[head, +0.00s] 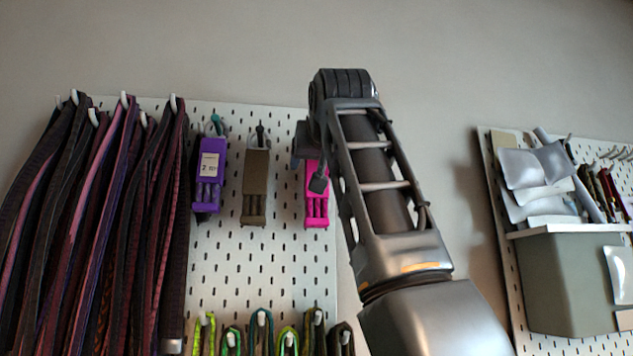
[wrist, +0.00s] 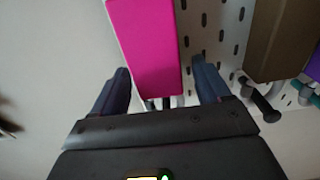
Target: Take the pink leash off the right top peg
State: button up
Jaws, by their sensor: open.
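The pink leash (head: 316,210) hangs on the right top peg of the white pegboard (head: 245,270), right of a brown and a purple one. My arm and gripper cover its upper part and its peg in the head view. In the wrist view its flat pink body (wrist: 150,45) fills the upper middle. My gripper (wrist: 160,70) is open, with one dark finger on each side of the pink body. Visible gaps remain beside it, and the fingers do not look closed on it.
The brown leash (head: 256,187) and purple leash (head: 208,175) hang to the left. The brown one also shows close by in the wrist view (wrist: 282,38). Dark cords (head: 95,220) hang at far left, green loops (head: 262,330) below. A second board with a grey bin (head: 570,285) stands right.

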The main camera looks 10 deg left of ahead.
jog(key=shift+w+a, duration=0.1)
jog(key=shift+w, duration=0.2)
jog(key=shift+c, duration=0.2)
grip_shut()
dwell(0.3)
